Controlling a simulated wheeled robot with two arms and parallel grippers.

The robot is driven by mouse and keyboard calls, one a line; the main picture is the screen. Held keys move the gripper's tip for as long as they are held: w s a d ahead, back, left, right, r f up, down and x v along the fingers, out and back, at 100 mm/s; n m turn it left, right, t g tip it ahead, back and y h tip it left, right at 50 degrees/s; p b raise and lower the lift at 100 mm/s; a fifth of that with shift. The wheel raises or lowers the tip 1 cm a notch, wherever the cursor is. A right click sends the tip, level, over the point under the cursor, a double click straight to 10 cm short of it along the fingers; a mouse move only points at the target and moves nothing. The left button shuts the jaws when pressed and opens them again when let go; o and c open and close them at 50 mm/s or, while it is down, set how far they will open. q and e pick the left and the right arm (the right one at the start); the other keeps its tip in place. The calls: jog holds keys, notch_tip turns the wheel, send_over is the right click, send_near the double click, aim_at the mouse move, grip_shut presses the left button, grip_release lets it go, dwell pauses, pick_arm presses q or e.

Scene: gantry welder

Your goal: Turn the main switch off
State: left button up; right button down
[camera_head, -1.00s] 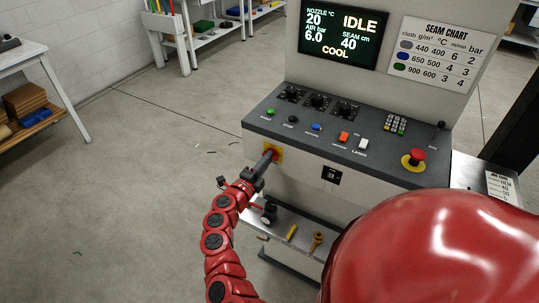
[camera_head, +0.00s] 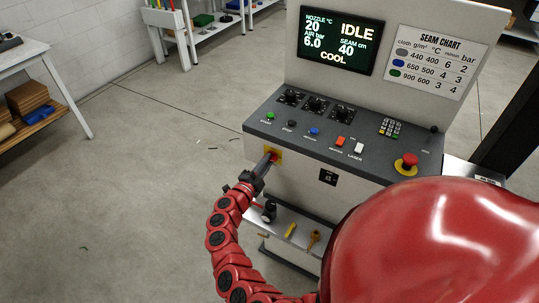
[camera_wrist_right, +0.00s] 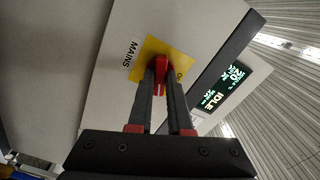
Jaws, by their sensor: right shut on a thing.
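The main switch is a red handle (camera_wrist_right: 161,74) on a yellow plate (camera_wrist_right: 178,55) with a MAINS label beside it in the right wrist view. In the head view its yellow plate (camera_head: 277,153) sits on the left of the welder's front panel, below the buttons. My right gripper (camera_wrist_right: 161,80) is shut on the red handle, one finger on each side of it. In the head view the right gripper (camera_head: 268,162) reaches the plate and hides most of the handle. The switch's exact angle is hard to read. My left gripper is not in view.
The console (camera_head: 345,140) carries knobs, buttons and a red emergency stop (camera_head: 407,161). The screen (camera_head: 339,40) reads IDLE and COOL.

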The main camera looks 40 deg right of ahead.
jog(key=shift+n+p, duration=2.7)
jog(key=shift+p, duration=0.2)
jog(key=c, duration=1)
grip_release()
jog(key=shift+c, duration=0.2)
